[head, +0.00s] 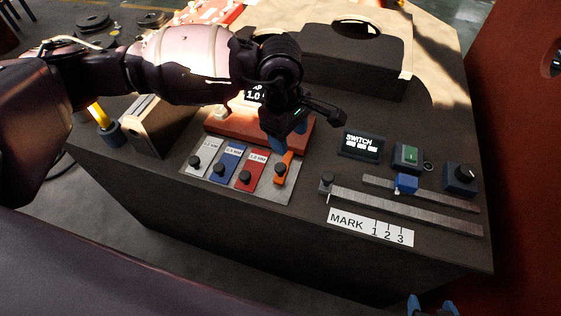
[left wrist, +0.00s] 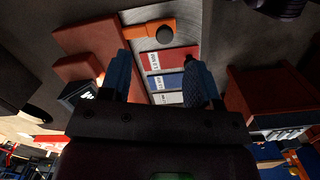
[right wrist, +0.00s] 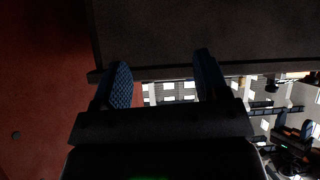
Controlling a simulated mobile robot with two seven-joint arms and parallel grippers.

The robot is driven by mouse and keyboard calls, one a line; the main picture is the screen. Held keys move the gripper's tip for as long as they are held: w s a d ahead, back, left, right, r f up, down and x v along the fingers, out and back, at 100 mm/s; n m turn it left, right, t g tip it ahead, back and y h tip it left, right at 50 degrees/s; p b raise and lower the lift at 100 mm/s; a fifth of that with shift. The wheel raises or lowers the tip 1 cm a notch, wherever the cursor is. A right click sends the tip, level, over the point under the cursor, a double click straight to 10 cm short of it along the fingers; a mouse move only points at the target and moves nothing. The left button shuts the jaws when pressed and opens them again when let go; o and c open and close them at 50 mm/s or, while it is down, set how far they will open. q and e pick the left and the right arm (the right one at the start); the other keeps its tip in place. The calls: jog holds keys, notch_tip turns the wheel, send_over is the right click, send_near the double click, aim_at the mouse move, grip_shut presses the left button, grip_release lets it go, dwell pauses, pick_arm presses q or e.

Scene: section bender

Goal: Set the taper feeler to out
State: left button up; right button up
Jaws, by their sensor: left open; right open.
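An orange strip with a black knob, which looks like the taper feeler (head: 286,160), is at the right end of a row of feelers on the grey plate. It has no readable label. It also shows in the left wrist view (left wrist: 140,30), beyond the fingertips. My left gripper (head: 279,139) is open and empty, above the plate near the orange strip's far end; no contact can be made out. Its two blue fingers (left wrist: 160,75) stand apart. My right gripper (head: 432,305) is open and empty at the bottom edge; its fingers (right wrist: 162,75) are well apart.
White, blue (head: 224,163) and red (head: 252,170) feelers lie left of the orange one. A red-brown block with a display (head: 257,96) stands behind them.

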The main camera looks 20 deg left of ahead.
aim_at(280, 166)
pick_arm(q)
jog(key=shift+m+y, duration=0.5)
jog(key=shift+y, duration=0.1)
jog(key=f, duration=0.3)
jog(key=a+f+b, duration=0.1)
jog(key=f, duration=0.6)
jog(key=shift+s+a+b, duration=0.1)
jog(key=shift+a+b, duration=0.2)
jog(key=shift+a, duration=0.1)
jog(key=shift+f, duration=0.5)
jog(key=c, duration=1)
grip_shut()
